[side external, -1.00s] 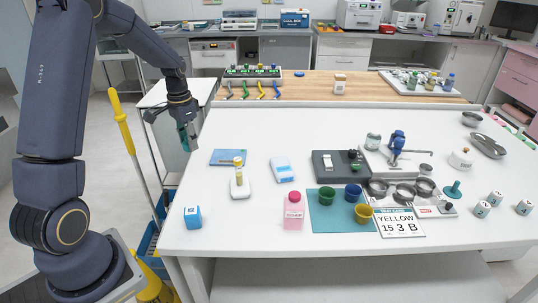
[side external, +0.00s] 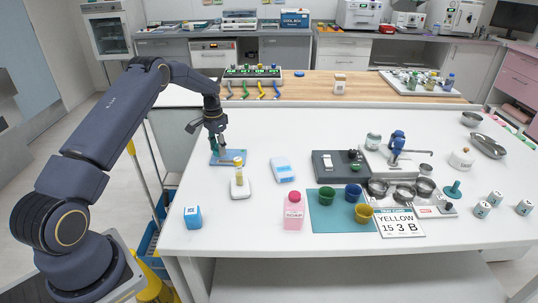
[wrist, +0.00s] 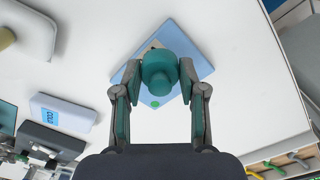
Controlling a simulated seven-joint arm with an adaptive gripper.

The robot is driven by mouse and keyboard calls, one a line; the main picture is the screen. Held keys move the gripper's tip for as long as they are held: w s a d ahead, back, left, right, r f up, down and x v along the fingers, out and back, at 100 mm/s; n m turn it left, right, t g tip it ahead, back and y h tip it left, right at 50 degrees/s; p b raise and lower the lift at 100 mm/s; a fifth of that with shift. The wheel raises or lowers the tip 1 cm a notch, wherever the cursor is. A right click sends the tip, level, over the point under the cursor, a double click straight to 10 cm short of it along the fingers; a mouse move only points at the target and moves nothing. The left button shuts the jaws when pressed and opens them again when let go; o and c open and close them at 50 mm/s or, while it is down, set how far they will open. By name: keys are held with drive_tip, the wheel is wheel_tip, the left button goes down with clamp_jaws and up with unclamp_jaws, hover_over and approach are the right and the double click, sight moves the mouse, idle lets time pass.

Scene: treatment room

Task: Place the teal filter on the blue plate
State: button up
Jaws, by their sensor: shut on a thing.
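My gripper (side external: 217,146) is shut on the teal filter, a round teal piece that shows between the fingertips in the wrist view (wrist: 159,72). The blue plate (side external: 232,158) is a flat light-blue square lying on the white table at its left side. My gripper holds the filter over the plate's left part in the side view. In the wrist view the plate (wrist: 192,52) lies behind the filter, which hides its middle. A green dot shows on the plate near the filter. I cannot tell whether the filter touches the plate.
A white stand with a yellow top (side external: 239,182) is just in front of the plate. A white and blue pack (side external: 282,170) lies to the right. A blue box (side external: 193,217) is near the front left corner. The table's left edge is close to the plate.

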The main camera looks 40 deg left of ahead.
drive_tip(key=shift+f, duration=1.25)
drive_tip(key=shift+f, duration=0.2)
drive_tip(key=o, duration=0.9)
drive_tip(key=shift+o, duration=0.2)
drive_tip(key=shift+r, duration=0.15)
